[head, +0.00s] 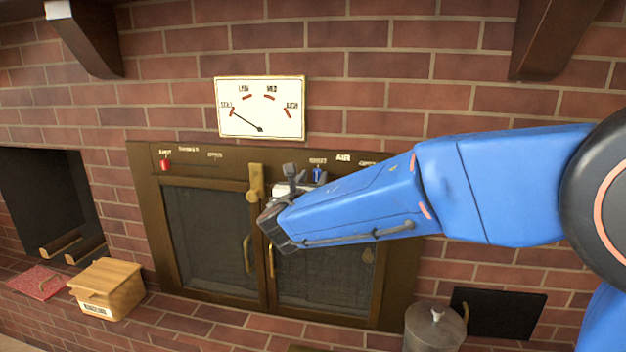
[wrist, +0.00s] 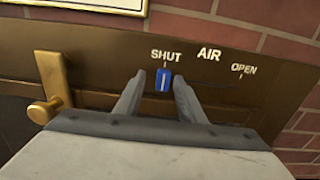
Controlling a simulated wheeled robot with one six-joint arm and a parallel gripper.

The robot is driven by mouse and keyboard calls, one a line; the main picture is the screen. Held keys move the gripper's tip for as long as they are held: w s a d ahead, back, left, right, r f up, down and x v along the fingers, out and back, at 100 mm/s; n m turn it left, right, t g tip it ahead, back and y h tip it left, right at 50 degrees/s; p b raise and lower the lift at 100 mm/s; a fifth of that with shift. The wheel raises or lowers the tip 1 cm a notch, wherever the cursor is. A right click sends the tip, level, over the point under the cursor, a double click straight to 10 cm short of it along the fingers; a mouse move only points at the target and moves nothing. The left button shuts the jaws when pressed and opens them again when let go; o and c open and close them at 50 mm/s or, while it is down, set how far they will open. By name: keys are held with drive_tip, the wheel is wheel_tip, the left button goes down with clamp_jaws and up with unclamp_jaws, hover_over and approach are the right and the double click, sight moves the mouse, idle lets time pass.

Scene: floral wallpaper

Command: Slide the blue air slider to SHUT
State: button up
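The blue air slider (wrist: 164,80) sits at the left end of its slot, directly under the SHUT label (wrist: 166,56) in the wrist view. The OPEN label (wrist: 244,69) is at the slot's right end, with AIR between them. In the head view the blue slider (head: 318,174) shows on the top rail of the brass stove front. My gripper (wrist: 158,88) is open, one finger on each side of the slider, with visible gaps between fingers and knob. In the head view my gripper (head: 289,178) is partly hidden by my blue arm.
A brass latch handle (wrist: 52,95) stands left of my gripper; it also shows in the head view (head: 255,182). A red slider (head: 165,164) is at the rail's left. A dial gauge (head: 261,108) hangs above. A wooden box (head: 108,287) and a metal canister (head: 434,328) stand below.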

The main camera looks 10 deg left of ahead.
drive_tip(key=s, duration=1.7)
drive_tip(key=shift+s+a, duration=0.2)
drive_tip(key=shift+a, duration=0.1)
drive_tip(key=s+d+f+m+g+h, duration=0.1)
drive_tip(key=d+f+m+g+h, duration=0.3)
drive_tip(key=d, duration=0.8)
drive_tip(key=d+f+m+g, duration=0.2)
drive_tip(key=d+m, duration=0.4)
drive_tip(key=d, duration=0.5)
drive_tip(key=s+d+f+m+g+h, duration=0.1)
drive_tip(key=d+f+m+g+h, duration=0.15)
drive_tip(key=d+m, duration=0.65)
drive_tip(key=s+d+f+m+g+y, duration=0.3)
drive_tip(key=s+d+f+m+g, duration=0.25)
drive_tip(key=s+d, duration=0.55)
drive_tip(key=s+f+m+y, duration=0.4)
drive_tip(key=s+m, duration=0.5)
drive_tip(key=m, duration=0.2)
drive_tip(key=shift+s+d+f+t, duration=0.15)
drive_tip(key=shift+t, duration=0.25)
